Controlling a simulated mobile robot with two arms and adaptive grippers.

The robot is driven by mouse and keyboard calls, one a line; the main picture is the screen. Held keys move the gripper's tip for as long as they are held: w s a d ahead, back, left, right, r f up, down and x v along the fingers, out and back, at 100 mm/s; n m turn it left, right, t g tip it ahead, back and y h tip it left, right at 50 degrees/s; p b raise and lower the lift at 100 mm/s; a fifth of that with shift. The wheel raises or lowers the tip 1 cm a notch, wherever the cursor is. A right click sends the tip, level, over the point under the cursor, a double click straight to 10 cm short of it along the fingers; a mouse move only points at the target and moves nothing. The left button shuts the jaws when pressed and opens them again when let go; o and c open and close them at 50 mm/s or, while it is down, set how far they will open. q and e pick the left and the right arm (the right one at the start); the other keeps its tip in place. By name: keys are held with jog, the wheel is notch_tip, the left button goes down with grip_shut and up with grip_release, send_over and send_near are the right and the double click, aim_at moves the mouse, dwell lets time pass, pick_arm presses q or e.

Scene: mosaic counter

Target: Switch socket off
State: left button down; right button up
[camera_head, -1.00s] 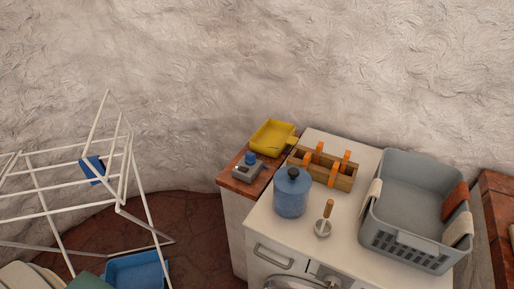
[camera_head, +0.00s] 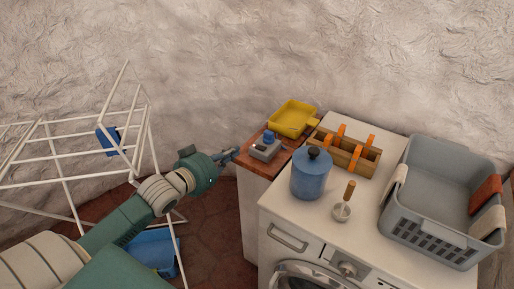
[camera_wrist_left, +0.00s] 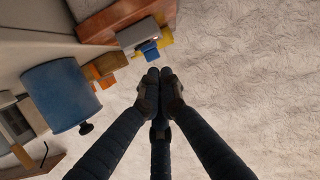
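The socket (camera_head: 264,151) is a small grey box with a blue plug or knob (camera_head: 269,136) on top. It sits on the red-brown countertop left of the washing machine. The socket also shows in the left wrist view (camera_wrist_left: 134,36), near the top, with its blue part below it. My left gripper (camera_head: 234,154) reaches in from the left and is just left of the socket, apart from it. In the left wrist view its fingertips (camera_wrist_left: 159,74) are together with nothing between them. My right gripper is not in view.
A yellow tray (camera_head: 291,118) stands behind the socket. A blue jar (camera_head: 311,176), wooden caddy (camera_head: 352,158), scoop (camera_head: 343,211) and grey basket (camera_head: 428,231) stand on the washing machine (camera_head: 330,262). A white drying rack (camera_head: 60,166) is at left.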

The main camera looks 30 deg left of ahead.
pick_arm(q)
jog(key=r, duration=0.1)
jog(key=d+r, duration=0.1)
jog(key=r, duration=0.1)
jog(key=shift+d+r+t+h, duration=0.15)
jog(key=shift+d+t+h, duration=0.15)
jog(key=shift+d, duration=0.05)
jog(key=shift+w, duration=0.15)
jog(key=p, duration=0.1)
send_over(261, 148)
jog(key=s, duration=0.2)
notch_tip(261, 148, down, 2)
jog(key=f, duration=0.3)
jog(key=shift+a+f+p, duration=0.1)
jog(key=shift+a+p, duration=0.15)
jog(key=shift+p, duration=0.1)
jog(key=shift+d+f, duration=0.1)
jog(key=shift+f, duration=0.5)
jog(key=shift+f, duration=0.1)
